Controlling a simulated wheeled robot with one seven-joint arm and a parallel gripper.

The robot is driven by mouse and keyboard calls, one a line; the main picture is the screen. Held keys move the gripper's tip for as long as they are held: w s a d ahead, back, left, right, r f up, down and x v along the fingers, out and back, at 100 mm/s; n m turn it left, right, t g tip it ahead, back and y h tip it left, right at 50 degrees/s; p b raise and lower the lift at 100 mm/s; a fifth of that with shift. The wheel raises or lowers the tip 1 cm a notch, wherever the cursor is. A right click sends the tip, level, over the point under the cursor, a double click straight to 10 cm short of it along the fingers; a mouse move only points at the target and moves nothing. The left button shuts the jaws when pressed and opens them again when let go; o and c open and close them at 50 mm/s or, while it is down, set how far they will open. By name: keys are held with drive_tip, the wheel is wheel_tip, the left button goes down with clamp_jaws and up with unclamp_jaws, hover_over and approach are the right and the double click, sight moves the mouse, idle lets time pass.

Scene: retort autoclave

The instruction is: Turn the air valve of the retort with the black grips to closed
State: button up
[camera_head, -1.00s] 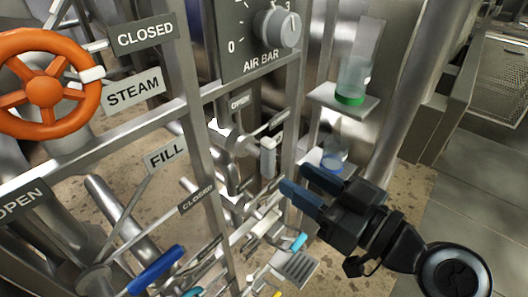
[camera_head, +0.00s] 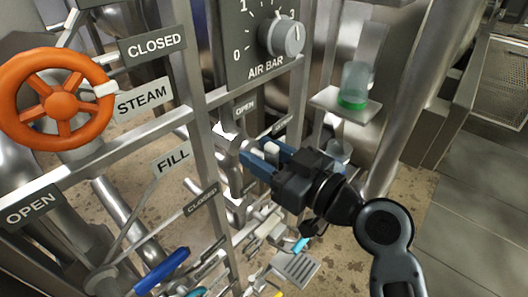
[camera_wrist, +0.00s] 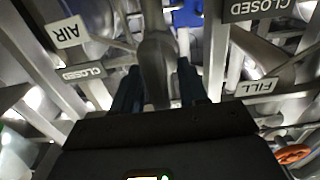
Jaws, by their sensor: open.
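My gripper (camera_head: 256,153) is open and reaches left into the gap behind the grey frame, below the AIR BAR dial. A short pale grip (camera_head: 271,148) on the valve pipework shows at the fingers; I cannot tell whether they touch it. In the wrist view the two fingers (camera_wrist: 158,88) stand apart on either side of a grey metal part (camera_wrist: 157,62). An AIR plate (camera_wrist: 68,32) and a CLOSED plate (camera_wrist: 83,72) lie to their left. The valve's exact position is hidden.
An orange handwheel (camera_head: 58,105) with CLOSED, STEAM and OPEN plates is at left. A FILL plate (camera_head: 172,161) and a blue lever (camera_head: 161,271) are lower. A shelf (camera_head: 345,104) with a green-based jar stands close right of my gripper. Open floor lies at right.

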clamp_jaws()
idle(0.5)
drive_tip(key=m+p, duration=0.1)
drive_tip(key=m, duration=0.3)
drive_tip(key=shift+w+d+m, duration=0.1)
drive_tip(key=shift+m, duration=0.2)
drive_tip(key=m+p, duration=0.1)
drive_tip(key=m, duration=0.3)
drive_tip(key=shift+w+d+m, duration=0.1)
drive_tip(key=shift+m, duration=0.2)
drive_tip(key=m+p, duration=0.2)
drive_tip(key=m, duration=0.2)
drive_tip(key=shift+w+f+p, duration=0.1)
drive_tip(key=shift+f+p, duration=0.05)
drive_tip(key=shift+p, duration=0.2)
drive_tip(key=shift+f+m+p, duration=0.2)
drive_tip(key=shift+m+p, duration=0.9)
drive_tip(key=shift+m, duration=1.3)
